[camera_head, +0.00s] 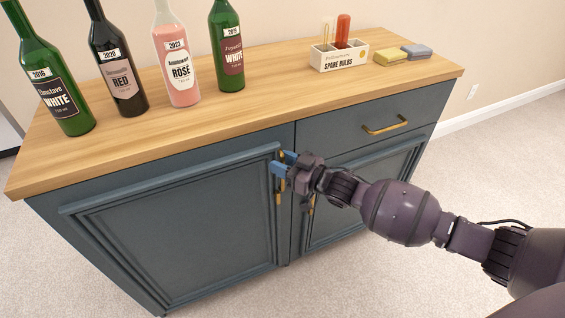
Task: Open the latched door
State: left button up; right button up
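The blue-grey cabinet has a left door (180,225) with a raised frame, and it is closed. A small brass latch (282,156) sits near its upper right edge, with a vertical brass handle (279,192) below it. My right gripper (283,163) is at the latch, its two blue fingertips apart, one above the other. The fingers partly cover the latch, and I cannot tell whether they touch it. My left gripper is not in view.
The right door (355,185) and the drawer with a brass pull (386,125) are shut. Several bottles, including a rosé bottle (178,60), stand on the wooden top. A spare-bulbs box (338,59) and sponges (391,56) are at the right. Carpet in front is clear.

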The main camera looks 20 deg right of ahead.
grip_shut()
jog(key=shift+s, duration=0.15)
